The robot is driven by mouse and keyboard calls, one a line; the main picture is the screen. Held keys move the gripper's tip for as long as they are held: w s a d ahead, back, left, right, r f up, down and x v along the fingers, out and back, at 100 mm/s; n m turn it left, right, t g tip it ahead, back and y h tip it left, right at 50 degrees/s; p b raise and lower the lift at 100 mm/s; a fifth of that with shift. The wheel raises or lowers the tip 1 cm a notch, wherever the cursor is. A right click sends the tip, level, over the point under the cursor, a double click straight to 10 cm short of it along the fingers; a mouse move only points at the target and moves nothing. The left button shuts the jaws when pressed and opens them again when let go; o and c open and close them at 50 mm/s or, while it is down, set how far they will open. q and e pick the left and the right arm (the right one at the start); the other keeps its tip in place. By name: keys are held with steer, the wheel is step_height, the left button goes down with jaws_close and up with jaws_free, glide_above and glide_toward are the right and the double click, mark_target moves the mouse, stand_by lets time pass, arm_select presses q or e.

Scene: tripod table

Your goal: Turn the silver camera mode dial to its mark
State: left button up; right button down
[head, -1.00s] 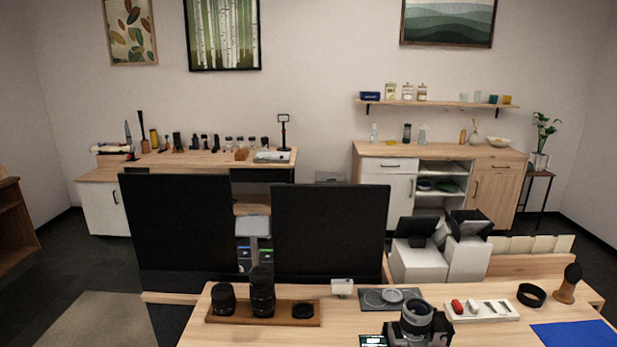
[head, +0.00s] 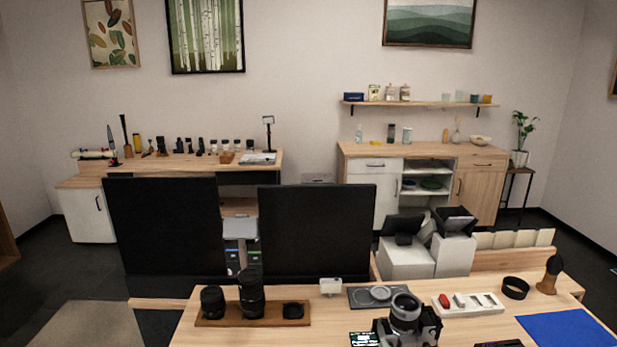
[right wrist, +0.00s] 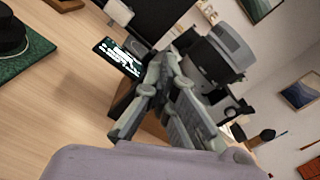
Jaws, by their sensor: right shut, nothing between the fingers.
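The camera (head: 408,326), silver and black with a large lens pointing up, stands at the front of the wooden table in the head view. Its mode dial cannot be made out. In the right wrist view, a dark and grey camera-like body (right wrist: 220,62) shows just beyond my right gripper (right wrist: 166,62). The grey-green fingers are shut with nothing between them; whether they touch that body I cannot tell. My left gripper is not in view, and the right one does not show in the head view.
A small lit display (head: 364,339) lies left of the camera. A wooden tray (head: 222,321) with lenses stands further left. A grey mat (head: 360,298), a white parts tray (head: 484,311), a black ring (head: 515,288) and a blue mat (head: 565,328) lie behind and right.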

steer(key=shift+w+d+r, duration=0.1)
steer(key=shift+w+r, duration=0.05)
steer(key=shift+r, duration=0.2)
steer(key=shift+d+f, duration=0.15)
steer(key=shift+d, duration=0.1)
stand_by(0.4)
steer(key=shift+w+d+r, duration=0.1)
steer(key=shift+d+r, duration=0.1)
steer(key=shift+d, duration=0.15)
steer(key=shift+w+d, duration=0.15)
steer(key=shift+d, duration=0.25)
stand_by(0.5)
steer(key=shift+r, duration=0.15)
steer(key=shift+r+p, duration=0.25)
steer(key=shift+p, duration=0.1)
steer(key=s, duration=0.6)
steer(key=shift+f, duration=0.2)
